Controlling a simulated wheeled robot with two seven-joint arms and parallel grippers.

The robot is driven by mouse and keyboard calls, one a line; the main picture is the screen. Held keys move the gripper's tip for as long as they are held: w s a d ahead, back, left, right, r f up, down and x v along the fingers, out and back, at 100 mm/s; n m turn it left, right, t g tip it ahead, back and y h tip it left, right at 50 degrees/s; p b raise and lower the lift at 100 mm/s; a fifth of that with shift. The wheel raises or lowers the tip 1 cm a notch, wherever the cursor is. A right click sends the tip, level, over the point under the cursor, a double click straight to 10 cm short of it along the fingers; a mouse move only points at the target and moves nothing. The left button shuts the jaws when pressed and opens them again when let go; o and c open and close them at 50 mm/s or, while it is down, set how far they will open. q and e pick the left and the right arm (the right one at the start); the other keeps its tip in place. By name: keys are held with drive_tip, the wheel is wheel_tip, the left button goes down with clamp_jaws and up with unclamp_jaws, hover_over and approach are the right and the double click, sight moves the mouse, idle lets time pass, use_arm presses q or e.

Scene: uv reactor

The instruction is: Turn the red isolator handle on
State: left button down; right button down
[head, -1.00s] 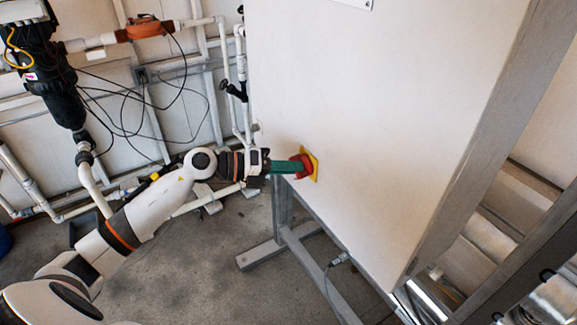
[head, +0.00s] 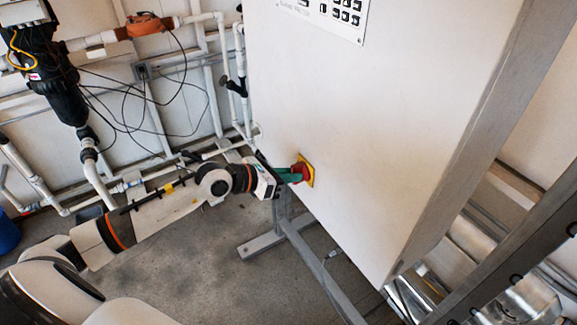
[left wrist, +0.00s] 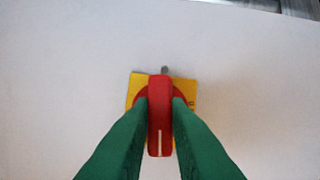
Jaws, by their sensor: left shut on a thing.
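The red isolator handle (head: 299,172) sits on a yellow plate (head: 309,168) low on the white cabinet face in the head view. My left gripper (head: 291,175) comes in from the left with its green fingers at the handle. In the left wrist view the red handle (left wrist: 160,115) stands upright in the picture, with a pale line at its lower end. The yellow plate (left wrist: 190,92) shows behind it. The green fingers of my left gripper (left wrist: 160,112) close on the handle from both sides. My right gripper is not in view.
The white cabinet (head: 370,130) stands on a grey metal frame (head: 310,260). A keypad panel (head: 335,15) is at its top. Pipes and a black filter housing (head: 55,80) line the wall at left. The concrete floor (head: 210,265) is bare below my arm.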

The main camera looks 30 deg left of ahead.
use_arm(q)
drive_tip(key=shift+m+y+p, duration=0.4)
drive_tip(key=shift+p, duration=0.1)
idle(0.3)
drive_tip(key=c, duration=1.6)
unclamp_jaws()
drive_tip(key=shift+c, duration=0.2)
drive_tip(key=b+v, duration=0.1)
drive_tip(key=v, duration=1.1)
drive_tip(key=shift+f+b, duration=0.2)
drive_tip(key=shift+b, duration=0.15)
